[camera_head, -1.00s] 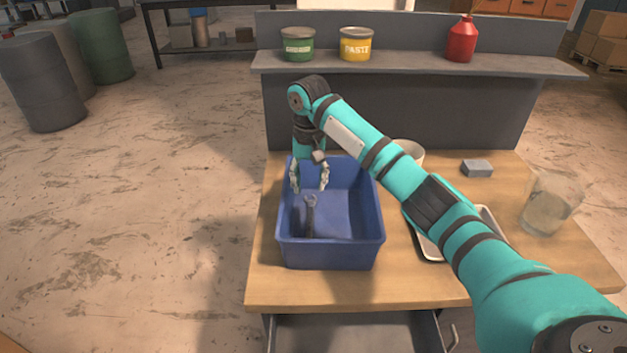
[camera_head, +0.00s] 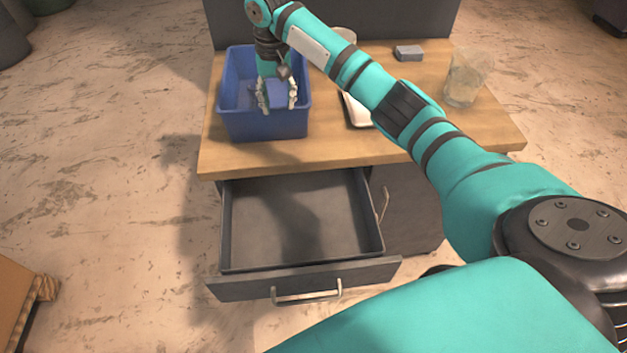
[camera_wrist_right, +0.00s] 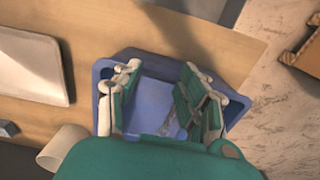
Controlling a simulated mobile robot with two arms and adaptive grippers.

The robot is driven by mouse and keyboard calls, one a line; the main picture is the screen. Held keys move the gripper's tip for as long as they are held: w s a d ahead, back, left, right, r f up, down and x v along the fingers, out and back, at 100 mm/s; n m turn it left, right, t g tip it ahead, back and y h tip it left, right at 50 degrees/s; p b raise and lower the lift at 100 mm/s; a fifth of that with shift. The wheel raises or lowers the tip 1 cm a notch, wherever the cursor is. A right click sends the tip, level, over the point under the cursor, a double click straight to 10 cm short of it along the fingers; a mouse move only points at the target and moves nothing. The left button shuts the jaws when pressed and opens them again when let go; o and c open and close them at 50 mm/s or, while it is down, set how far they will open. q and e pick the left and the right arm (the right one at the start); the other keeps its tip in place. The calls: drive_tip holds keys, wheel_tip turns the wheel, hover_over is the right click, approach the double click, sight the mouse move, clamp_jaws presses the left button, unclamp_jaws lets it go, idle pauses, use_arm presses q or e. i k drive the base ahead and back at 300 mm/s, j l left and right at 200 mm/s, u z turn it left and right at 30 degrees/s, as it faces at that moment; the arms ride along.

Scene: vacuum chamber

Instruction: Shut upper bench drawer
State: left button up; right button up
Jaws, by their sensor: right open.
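The upper bench drawer (camera_head: 300,225) is pulled far out below the bench top in the head view and looks empty. Its grey front panel (camera_head: 370,273) carries a metal bar handle (camera_head: 307,293) on the side nearest me. My right gripper (camera_head: 277,100) is open over the blue bin (camera_head: 265,126) on the bench, behind and above the drawer and apart from its handle. In the right wrist view its two fingers (camera_wrist_right: 160,100) are spread above the bin, with a wrench (camera_wrist_right: 190,120) partly visible below. My left gripper is not in view.
The wooden bench top (camera_head: 330,148) also holds a white tray (camera_head: 357,110), a grey block (camera_head: 409,52) and a clear glass container (camera_head: 466,78). A cabinet door (camera_head: 405,210) with a handle is right of the drawer. A cardboard box (camera_head: 20,300) stands lower left.

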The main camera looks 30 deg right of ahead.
sight(284, 234)
drive_tip(key=k, duration=1.4)
